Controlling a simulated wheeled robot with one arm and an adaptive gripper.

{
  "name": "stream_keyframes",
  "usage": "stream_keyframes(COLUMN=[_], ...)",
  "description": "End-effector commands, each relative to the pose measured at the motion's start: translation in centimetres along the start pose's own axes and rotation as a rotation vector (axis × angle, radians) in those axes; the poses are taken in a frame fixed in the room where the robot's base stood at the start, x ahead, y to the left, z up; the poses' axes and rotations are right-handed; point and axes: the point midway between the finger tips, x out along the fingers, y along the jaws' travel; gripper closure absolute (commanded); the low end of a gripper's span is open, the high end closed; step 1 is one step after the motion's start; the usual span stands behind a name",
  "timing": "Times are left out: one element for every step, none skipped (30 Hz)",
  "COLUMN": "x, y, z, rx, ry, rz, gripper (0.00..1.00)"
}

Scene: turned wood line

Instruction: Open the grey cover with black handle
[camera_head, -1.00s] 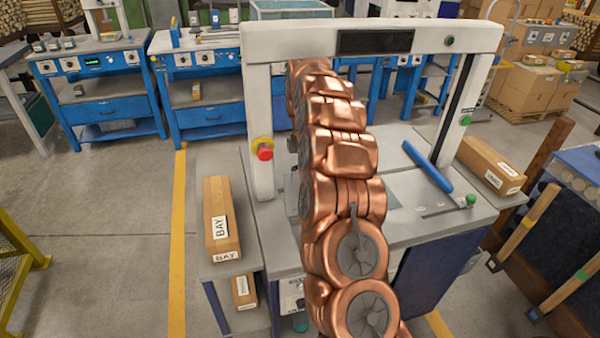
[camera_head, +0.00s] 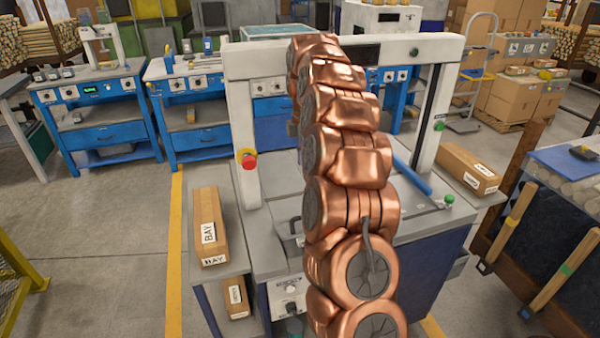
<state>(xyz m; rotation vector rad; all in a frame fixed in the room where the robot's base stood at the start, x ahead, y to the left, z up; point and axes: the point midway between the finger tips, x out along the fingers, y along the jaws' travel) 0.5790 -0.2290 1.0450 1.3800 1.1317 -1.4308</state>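A grey machine (camera_head: 425,218) with a white arch frame (camera_head: 240,130) stands in front of me. A small dark handle (camera_head: 293,227) shows on its grey top, just left of my copper arm. The grey surface around this handle looks like the cover, but my arm hides much of it, and I cannot tell its edges or whether it is shut. My arm rises across the middle of the view and overlaps the arch's top beam. My gripper is not visible; the far end of the arm is turned away behind its own links.
A red stop button (camera_head: 248,160) sits on the arch's left post. A blue bar (camera_head: 412,178) lies on the right of the machine top. Cardboard boxes rest on side shelves left (camera_head: 210,227) and right (camera_head: 468,168). Open floor lies to the left.

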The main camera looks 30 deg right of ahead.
Motion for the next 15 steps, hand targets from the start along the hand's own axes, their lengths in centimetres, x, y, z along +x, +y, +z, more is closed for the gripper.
stream_keyframes(x=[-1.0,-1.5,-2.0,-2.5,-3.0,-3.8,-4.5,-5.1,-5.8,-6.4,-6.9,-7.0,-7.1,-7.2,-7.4], y=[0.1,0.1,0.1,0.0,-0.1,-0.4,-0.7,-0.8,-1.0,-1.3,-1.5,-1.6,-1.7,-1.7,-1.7], z=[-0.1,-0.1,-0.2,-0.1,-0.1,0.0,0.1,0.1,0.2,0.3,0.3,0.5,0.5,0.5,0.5], rx=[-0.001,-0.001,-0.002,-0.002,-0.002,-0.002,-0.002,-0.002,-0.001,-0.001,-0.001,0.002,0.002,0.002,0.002], ry=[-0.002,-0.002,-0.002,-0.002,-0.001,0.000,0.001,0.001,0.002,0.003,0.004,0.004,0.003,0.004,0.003], rz=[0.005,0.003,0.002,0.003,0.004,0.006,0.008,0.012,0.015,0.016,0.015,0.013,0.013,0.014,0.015], gripper=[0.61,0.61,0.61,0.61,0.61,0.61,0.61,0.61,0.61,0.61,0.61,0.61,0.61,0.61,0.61])
